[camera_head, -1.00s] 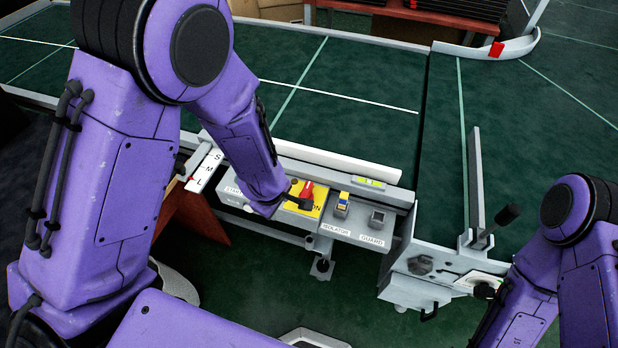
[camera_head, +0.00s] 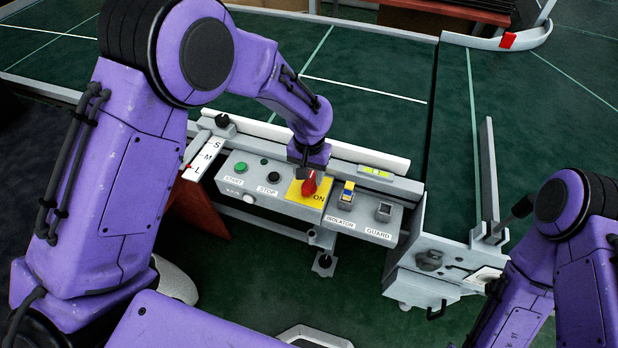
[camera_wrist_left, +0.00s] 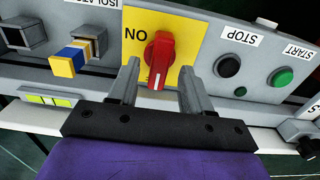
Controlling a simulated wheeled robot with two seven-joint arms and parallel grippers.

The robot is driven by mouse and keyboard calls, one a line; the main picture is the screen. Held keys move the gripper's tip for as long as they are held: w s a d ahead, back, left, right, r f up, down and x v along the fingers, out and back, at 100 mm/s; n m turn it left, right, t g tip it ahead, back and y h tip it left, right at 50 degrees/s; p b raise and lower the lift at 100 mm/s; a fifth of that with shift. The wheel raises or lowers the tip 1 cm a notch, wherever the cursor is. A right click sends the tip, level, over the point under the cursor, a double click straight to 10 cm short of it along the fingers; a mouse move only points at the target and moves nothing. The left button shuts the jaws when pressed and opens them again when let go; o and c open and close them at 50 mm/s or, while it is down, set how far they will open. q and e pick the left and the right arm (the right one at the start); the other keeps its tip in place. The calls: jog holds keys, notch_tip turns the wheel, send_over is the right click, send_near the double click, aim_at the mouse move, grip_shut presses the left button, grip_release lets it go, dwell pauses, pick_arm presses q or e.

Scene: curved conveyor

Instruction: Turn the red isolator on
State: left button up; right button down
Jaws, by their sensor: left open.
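The red isolator (camera_head: 309,184) is a red rotary handle on a yellow plate (camera_head: 296,192) marked ON, set in the grey control panel. In the left wrist view the red handle (camera_wrist_left: 158,60) stands roughly upright in the picture, with its white mark at the lower end. My left gripper (camera_head: 306,172) is at the isolator from behind and above. In the left wrist view my left gripper (camera_wrist_left: 160,75) is open, with one finger on each side of the lower part of the handle and visible gaps between. My right gripper is not clearly visible; only the right arm shows.
The panel also has a green START button (camera_head: 240,167), a black STOP button (camera_head: 273,178), a blue-and-yellow switch (camera_head: 346,194) above the ISOLATOR label and a GUARD socket (camera_head: 383,211). A black-knobbed lever (camera_head: 521,207) stands at the right. The green conveyor (camera_head: 370,80) lies behind.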

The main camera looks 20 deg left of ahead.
aim_at(309, 183)
pick_arm(q)
jog(key=shift+f, duration=1.35)
grip_shut()
jog(key=shift+r, duration=0.1)
jog(key=m+p, duration=0.2)
jog(key=m, duration=0.1)
jog(key=shift+r+p, duration=0.15)
jog(key=shift+p, duration=0.15)
jog(key=m+p, duration=0.2)
jog(key=m, duration=0.2)
jog(key=shift+m, duration=0.4)
jog(key=m+p, duration=0.1)
jog(key=m, duration=0.7)
jog(key=m+p, duration=0.1)
jog(key=m, duration=0.1)
jog(key=shift+s+f, duration=0.15)
jog(key=shift+f, duration=0.15)
jog(key=shift+s, duration=0.1)
